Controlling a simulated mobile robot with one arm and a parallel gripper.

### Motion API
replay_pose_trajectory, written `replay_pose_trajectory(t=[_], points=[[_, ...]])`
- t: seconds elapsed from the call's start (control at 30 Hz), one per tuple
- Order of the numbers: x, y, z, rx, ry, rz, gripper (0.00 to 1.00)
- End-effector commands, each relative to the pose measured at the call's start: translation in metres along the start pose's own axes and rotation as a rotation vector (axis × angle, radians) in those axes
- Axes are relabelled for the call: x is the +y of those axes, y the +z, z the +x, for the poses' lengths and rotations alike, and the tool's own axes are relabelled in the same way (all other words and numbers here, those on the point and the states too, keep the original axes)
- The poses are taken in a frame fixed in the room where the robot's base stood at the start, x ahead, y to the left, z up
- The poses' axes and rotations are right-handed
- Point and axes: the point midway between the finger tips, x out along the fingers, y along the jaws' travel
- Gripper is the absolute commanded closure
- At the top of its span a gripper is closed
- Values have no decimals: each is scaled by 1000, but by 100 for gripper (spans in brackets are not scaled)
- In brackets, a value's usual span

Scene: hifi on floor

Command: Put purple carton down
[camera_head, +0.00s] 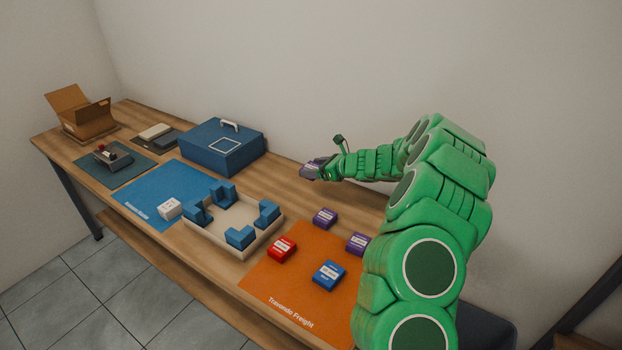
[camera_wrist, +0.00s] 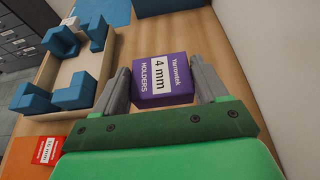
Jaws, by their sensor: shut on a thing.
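My gripper (camera_wrist: 164,88) is shut on a purple carton (camera_wrist: 162,92). The carton's white label reads "4 mm HOLDERS" in the wrist view. In the head view the held purple carton (camera_head: 310,171) is above the back part of the wooden table (camera_head: 268,178), right of the blue case. Whether it touches the table cannot be told. Two more purple cartons, one at the mat's back edge (camera_head: 325,217) and one further right (camera_head: 358,243), stand on or by the orange mat (camera_head: 262,283).
A red carton (camera_head: 282,249) and a blue carton (camera_head: 329,274) stand on the orange mat. A cream tray with blue corner blocks (camera_head: 243,252) lies left of it. A blue case (camera_head: 222,148), blue mat (camera_head: 150,205), white carton (camera_head: 169,209) and open cardboard box (camera_head: 88,120) are further left.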

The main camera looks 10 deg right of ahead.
Motion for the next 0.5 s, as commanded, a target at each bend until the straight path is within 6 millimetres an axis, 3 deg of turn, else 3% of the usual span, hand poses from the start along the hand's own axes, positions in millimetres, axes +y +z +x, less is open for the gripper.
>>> replay_pose_trajectory(t=[0.5], points=[[-39,-16,42,3,-1,0,57]])
